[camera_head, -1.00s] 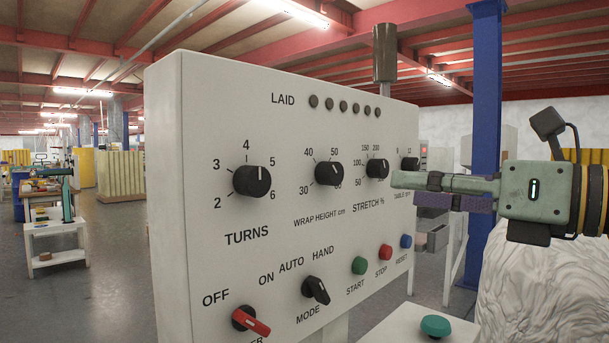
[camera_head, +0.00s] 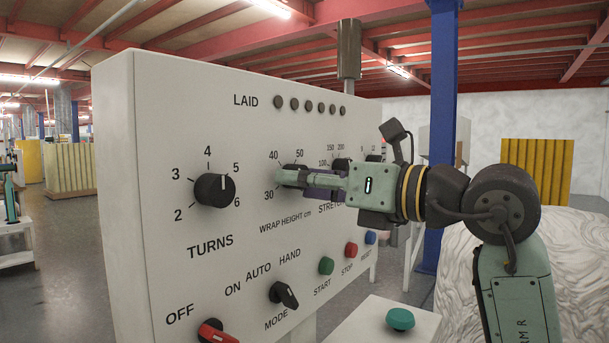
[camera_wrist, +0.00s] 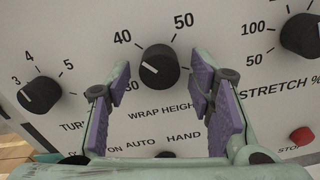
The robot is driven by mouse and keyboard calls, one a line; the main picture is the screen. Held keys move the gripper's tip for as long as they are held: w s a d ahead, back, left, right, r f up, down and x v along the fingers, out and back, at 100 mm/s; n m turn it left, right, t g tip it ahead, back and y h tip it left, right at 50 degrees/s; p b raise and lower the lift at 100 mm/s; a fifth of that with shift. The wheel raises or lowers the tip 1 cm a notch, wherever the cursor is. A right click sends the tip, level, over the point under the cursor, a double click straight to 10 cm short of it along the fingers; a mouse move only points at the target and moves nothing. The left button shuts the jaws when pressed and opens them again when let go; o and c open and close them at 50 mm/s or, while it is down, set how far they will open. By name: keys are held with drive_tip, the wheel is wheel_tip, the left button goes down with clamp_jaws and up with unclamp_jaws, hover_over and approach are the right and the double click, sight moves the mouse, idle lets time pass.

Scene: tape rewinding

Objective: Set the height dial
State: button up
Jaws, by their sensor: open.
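The wrap height dial (camera_wrist: 160,62) is a round black knob on the white panel, with a white pointer mark on its left side, toward the gap between 30 and 40. My gripper (camera_wrist: 160,84) is open, its two purple-padded fingers to the left and right of the dial. The dial sits between the fingertips, and neither finger clearly touches it. In the head view my gripper (camera_head: 285,178) is in front of the dial and hides most of it. The 30, 40 and 50 marks show around it there.
The turns dial (camera_head: 214,190) is to the left and the stretch dial (camera_wrist: 302,36) to the right. Below are the mode switch (camera_head: 284,294), a red power switch (camera_head: 216,331), and green start (camera_head: 326,265) and red stop (camera_head: 350,250) buttons. A green button (camera_head: 400,319) sits lower right.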

drive_tip(key=shift+w+a, duration=0.15)
drive_tip(key=shift+a, duration=0.05)
drive_tip(key=c, duration=1.1)
drive_tip(key=shift+c, duration=0.2)
